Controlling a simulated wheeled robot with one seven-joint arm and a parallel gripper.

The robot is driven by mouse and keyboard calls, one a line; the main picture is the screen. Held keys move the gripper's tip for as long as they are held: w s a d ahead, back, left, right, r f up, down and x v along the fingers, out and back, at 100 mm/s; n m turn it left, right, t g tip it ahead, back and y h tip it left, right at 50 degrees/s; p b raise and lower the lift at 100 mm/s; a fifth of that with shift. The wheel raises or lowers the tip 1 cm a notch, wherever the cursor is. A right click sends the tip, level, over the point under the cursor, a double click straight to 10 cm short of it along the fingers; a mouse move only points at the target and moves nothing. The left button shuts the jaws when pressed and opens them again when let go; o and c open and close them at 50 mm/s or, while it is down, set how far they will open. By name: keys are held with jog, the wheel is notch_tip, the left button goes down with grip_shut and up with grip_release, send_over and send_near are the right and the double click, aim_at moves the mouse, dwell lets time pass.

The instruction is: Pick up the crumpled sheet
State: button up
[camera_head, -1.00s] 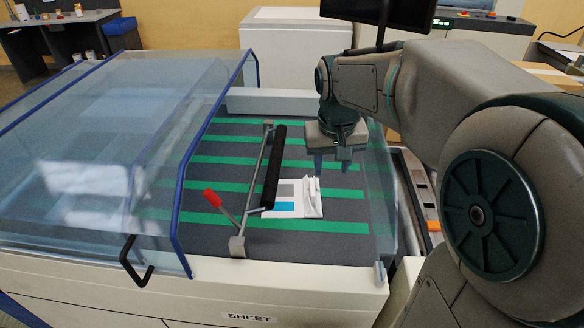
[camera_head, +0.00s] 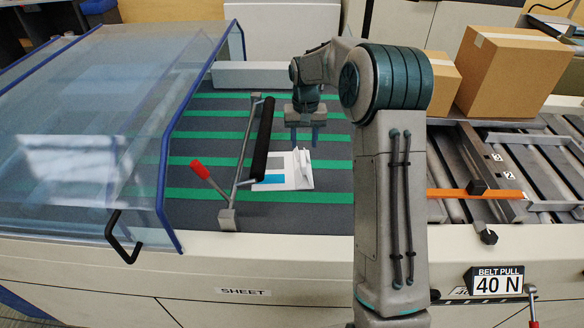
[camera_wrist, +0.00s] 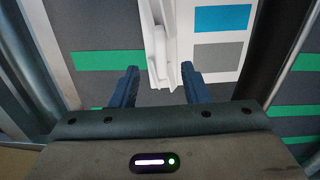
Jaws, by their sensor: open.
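The crumpled sheet (camera_head: 296,170) lies on the dark, green-striped belt. It is white with a blue and a grey printed block, and its right part is folded up into a raised ridge. My gripper (camera_head: 305,138) points down above the belt, just behind the sheet in the head view. Its jaws are open and hold nothing. In the wrist view the raised fold of the sheet (camera_wrist: 160,45) lies ahead of my gripper (camera_wrist: 160,80), its near end reaching between the two blue fingers. I cannot tell how far the fingertips are above the sheet.
A black roller bar (camera_head: 263,138) on a metal frame stands along the sheet's left edge, with a red-handled lever (camera_head: 201,170) beside it. A clear blue-edged cover (camera_head: 110,120) spans the left. Cardboard boxes (camera_head: 505,75) and a roller conveyor (camera_head: 500,165) are on the right.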

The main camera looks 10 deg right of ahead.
aim_at(303, 158)
notch_tip(303, 158, down, 4)
jog(key=shift+w+f+p, duration=0.2)
jog(key=shift+f+p, duration=0.1)
jog(key=shift+f, duration=0.55)
jog(key=shift+w+f+p, duration=0.15)
jog(key=shift+f+p, duration=0.2)
jog(key=shift+f, duration=0.55)
jog(key=shift+w+f+p, duration=0.2)
jog(key=shift+f+p, duration=0.1)
jog(key=shift+f, duration=0.55)
grip_shut()
